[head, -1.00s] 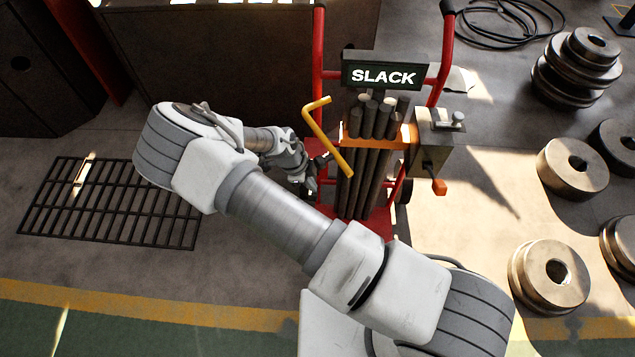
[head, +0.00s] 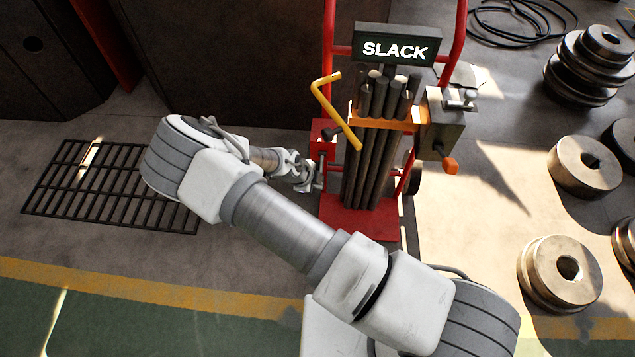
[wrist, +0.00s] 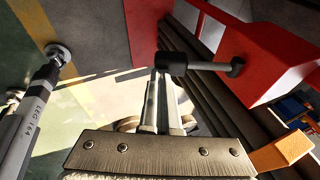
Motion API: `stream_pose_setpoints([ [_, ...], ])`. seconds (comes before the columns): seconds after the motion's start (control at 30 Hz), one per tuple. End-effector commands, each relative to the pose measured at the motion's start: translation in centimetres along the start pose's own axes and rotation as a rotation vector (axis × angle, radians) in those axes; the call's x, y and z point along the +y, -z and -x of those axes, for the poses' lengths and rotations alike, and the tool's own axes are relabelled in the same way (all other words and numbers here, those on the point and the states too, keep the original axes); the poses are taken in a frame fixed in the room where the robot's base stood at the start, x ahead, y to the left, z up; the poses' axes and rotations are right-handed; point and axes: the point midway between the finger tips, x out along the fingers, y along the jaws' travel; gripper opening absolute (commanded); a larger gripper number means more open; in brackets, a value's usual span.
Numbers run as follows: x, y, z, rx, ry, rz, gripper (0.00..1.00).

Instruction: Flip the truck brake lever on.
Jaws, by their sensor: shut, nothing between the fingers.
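The hand truck (head: 360,222) is red and stands upright, loaded with dark bars. A red box (head: 322,146) is on its left side. A dark lever with a black knob (head: 329,134) sticks out of this box; I take it as the brake lever. In the wrist view the red box (wrist: 262,62) is at right, and the lever (wrist: 208,66) reaches left to its knob. My gripper (wrist: 163,80) is shut and empty, its tips right by the knob; I cannot tell whether they touch. In the head view my gripper (head: 314,180) is low beside the box.
A SLACK sign (head: 394,47), a yellow crank (head: 336,112), an orange band (head: 385,122) and a grey box (head: 443,118) with an orange handle (head: 450,165) are on the truck. Metal rolls (head: 560,275) stand at right. A floor grate (head: 110,187) is at left.

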Motion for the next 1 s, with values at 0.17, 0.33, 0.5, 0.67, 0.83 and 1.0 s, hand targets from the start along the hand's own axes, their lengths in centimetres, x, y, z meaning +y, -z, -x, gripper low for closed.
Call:
stream_pose_setpoints([
  [0.17, 0.5, -0.3, -1.1, 0.0, -0.002, 0.001, 0.0],
  [0.33, 0.6, -0.4, -1.4, 0.001, -0.002, 0.001, 0.0],
  [0.5, 0.6, -0.4, -1.6, 0.001, -0.002, 0.001, 0.0],
  [0.67, 0.7, -0.4, -1.6, 0.001, -0.003, 0.002, 0.0],
  [0.83, 0.7, -0.4, -1.7, 0.001, -0.003, 0.002, 0.0],
  [1.0, 0.7, -0.4, -1.6, 0.001, -0.003, 0.002, 0.0],
])
